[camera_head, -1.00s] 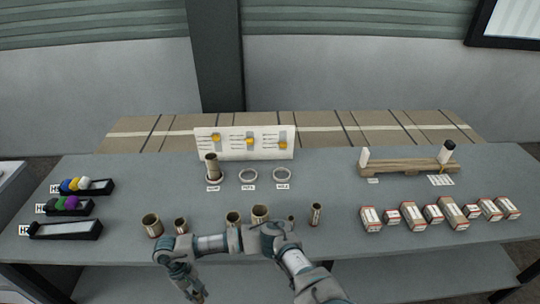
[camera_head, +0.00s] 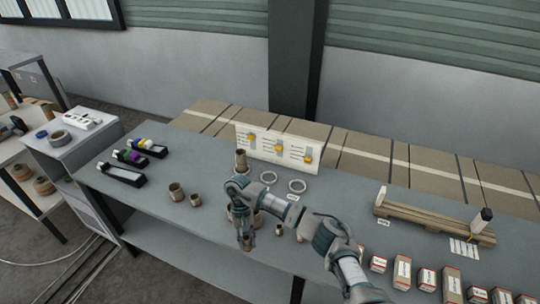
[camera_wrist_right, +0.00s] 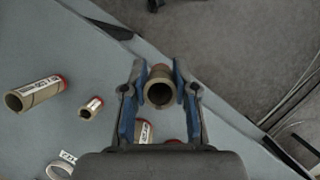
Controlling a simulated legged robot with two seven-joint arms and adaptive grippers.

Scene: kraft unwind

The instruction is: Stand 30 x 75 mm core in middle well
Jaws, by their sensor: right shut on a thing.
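My right gripper (camera_head: 246,242) hangs at the front edge of the bench. In the right wrist view its blue-padded fingers (camera_wrist_right: 159,103) are shut on a brown cardboard core (camera_wrist_right: 159,92), whose open end faces the camera. Its size cannot be read. Three ring-shaped wells stand in a row: the middle well (camera_head: 268,178) and right well (camera_head: 297,186) look empty. A core (camera_head: 240,159) stands upright at the left well, which my arm partly hides. My left gripper is not in view.
A wooden rack (camera_head: 433,222) and several boxes (camera_head: 402,272) are at right, black trays (camera_head: 122,175) at left.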

